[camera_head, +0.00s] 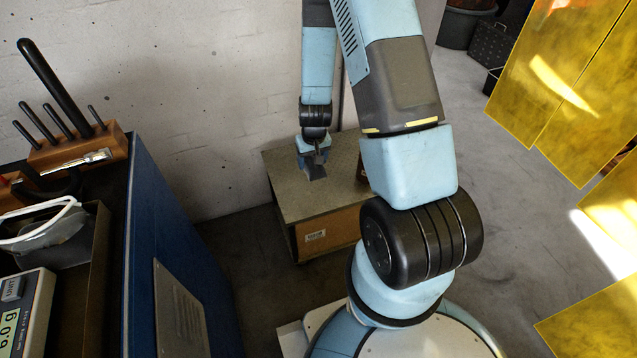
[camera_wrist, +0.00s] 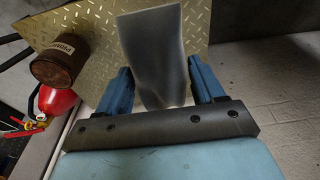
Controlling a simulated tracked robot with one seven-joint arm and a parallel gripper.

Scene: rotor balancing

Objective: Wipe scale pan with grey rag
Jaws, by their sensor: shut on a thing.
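My gripper (camera_head: 313,152) reaches down over a plate-topped box against the wall. In the wrist view my gripper (camera_wrist: 160,68) has its blue fingers on either side of the grey rag (camera_wrist: 152,40) and is shut on it. The rag sticks out past the fingertips over the metal plate; I cannot tell whether it touches the plate. It also shows small and dark in the head view (camera_head: 316,172). The scale (camera_head: 18,312) is at the lower left on the blue cabinet, far from my gripper, partly cut off. I cannot make out its pan.
The box (camera_head: 328,232) has a diamond-plate top (camera_wrist: 232,14). A brown can (camera_wrist: 60,62) stands on it, with a red extinguisher (camera_wrist: 58,103) nearby. The blue cabinet (camera_head: 165,250) carries a wooden tool block (camera_head: 85,150) and a tray with goggles (camera_head: 45,225). Yellow curtains (camera_head: 570,80) hang right.

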